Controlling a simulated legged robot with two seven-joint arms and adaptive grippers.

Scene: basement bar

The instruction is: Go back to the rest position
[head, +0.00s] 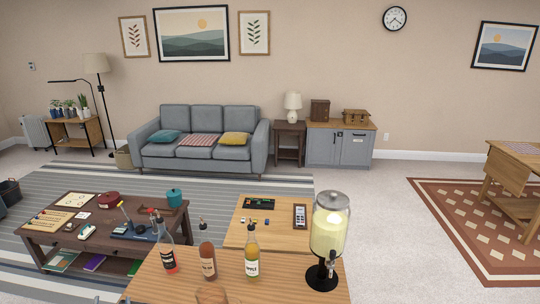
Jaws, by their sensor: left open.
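My left gripper (124,299) shows only as a small dark piece at the bottom edge of the head view, by the left corner of the near wooden table (185,285). Its jaws are open, and I see nothing held in it. Most of it and its arm are out of the picture. My right gripper is not in view.
On the near table stand a red-labelled bottle (168,256), a brown bottle (208,262), a yellow bottle (252,262) and a drink dispenser (328,230). A cluttered dark coffee table (60,245) is at left. Carpet (385,250) is clear at right.

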